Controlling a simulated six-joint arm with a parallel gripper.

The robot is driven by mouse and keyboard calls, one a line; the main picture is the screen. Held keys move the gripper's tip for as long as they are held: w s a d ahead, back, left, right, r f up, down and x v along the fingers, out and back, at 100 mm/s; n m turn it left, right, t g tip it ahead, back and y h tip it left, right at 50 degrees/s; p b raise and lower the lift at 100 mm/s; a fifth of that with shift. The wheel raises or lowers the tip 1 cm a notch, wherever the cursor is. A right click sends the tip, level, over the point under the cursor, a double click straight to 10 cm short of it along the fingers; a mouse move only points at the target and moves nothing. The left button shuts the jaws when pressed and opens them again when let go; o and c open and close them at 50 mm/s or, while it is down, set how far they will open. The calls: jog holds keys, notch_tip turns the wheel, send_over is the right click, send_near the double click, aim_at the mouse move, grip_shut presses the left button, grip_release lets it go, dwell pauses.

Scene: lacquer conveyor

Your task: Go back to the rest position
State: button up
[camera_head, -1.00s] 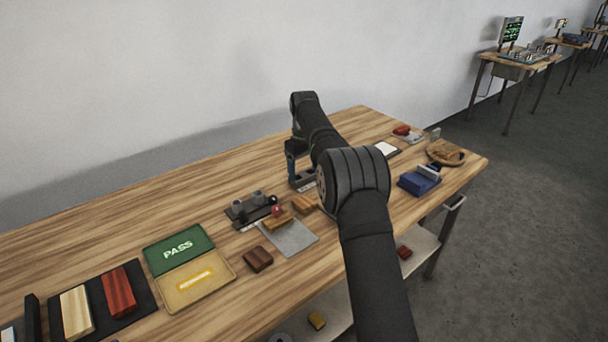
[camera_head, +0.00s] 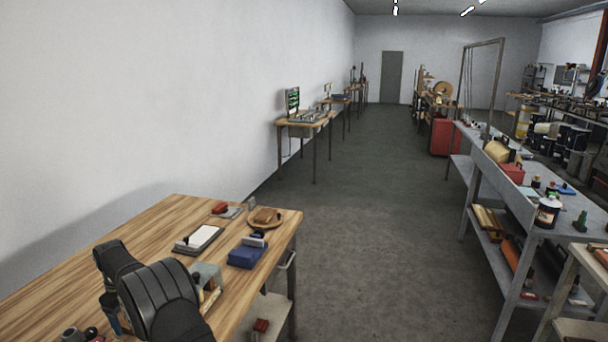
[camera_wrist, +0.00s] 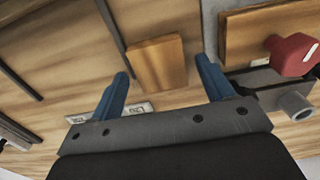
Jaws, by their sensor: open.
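My gripper (camera_wrist: 165,85) shows in the wrist view with its two blue fingers spread apart and nothing between them. A wooden block (camera_wrist: 157,63) lies beyond the fingertips, apart from them. In the head view my black arm is at the lower left over the wooden workbench (camera_head: 165,215), and the gripper's fingertips are hidden there.
A blue box (camera_head: 246,256), a clipboard with white paper (camera_head: 200,238) and a round wooden tray (camera_head: 283,220) are on the bench. In the wrist view a red-knobbed tool (camera_wrist: 291,54) is at the right. A grey shelf table (camera_head: 479,158) stands right, across open floor.

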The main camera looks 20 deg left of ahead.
jog(key=shift+r, duration=2.1)
